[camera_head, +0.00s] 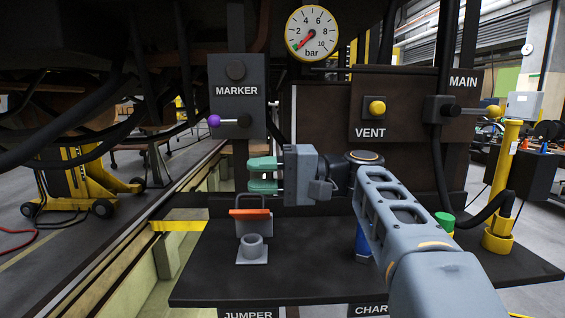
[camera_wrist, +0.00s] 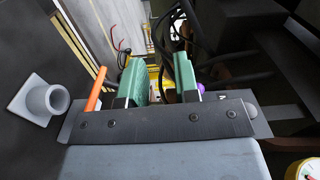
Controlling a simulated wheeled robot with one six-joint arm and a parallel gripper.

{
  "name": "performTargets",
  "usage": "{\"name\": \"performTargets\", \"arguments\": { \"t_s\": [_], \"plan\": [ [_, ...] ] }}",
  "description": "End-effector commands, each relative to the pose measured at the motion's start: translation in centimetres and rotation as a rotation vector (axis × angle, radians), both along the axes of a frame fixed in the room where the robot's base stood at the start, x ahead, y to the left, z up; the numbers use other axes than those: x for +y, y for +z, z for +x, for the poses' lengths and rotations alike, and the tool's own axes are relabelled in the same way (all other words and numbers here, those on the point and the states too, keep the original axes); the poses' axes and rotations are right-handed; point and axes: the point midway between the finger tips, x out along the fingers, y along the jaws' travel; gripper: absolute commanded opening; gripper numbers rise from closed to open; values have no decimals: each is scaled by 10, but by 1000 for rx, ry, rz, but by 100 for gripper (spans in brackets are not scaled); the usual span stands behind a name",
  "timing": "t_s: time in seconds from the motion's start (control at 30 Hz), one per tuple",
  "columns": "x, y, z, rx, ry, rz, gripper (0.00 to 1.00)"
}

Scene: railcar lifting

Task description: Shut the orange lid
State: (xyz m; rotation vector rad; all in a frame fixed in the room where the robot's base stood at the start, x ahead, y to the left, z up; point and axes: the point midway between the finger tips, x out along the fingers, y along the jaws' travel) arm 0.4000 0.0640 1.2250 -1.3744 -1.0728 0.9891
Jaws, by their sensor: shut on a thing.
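The orange lid (camera_head: 250,213) stands raised above a small grey socket (camera_head: 253,248) on the dark bench, in the head view. It is not down on the socket. In the wrist view the lid (camera_wrist: 95,89) is an edge-on orange strip just left of my left finger, with the socket (camera_wrist: 46,100) further left. My gripper (camera_head: 263,175) has green fingers pointing left, just above the lid. In the wrist view my gripper (camera_wrist: 160,80) shows a narrow gap between its fingers. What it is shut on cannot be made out. The lid lies outside the gap; touching cannot be told.
The MARKER panel (camera_head: 237,100) with a purple-knobbed lever (camera_head: 214,121) stands behind and above my gripper. The VENT panel (camera_head: 372,110), a gauge (camera_head: 312,33) and a yellow post (camera_head: 503,180) are to the right. The bench (camera_head: 210,270) is clear left of the socket.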

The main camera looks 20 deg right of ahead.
Motion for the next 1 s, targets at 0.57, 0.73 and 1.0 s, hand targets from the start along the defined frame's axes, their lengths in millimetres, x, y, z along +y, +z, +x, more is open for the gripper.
{"name": "performTargets", "arguments": {
  "t_s": [0.57, 0.73, 1.0],
  "plan": [
    [-14, 35, -82, 13, -4, -1, 23],
    [-14, 37, -88, 13, -2, -2, 23],
    [-14, 37, -88, 14, -2, -1, 23]
  ]
}}
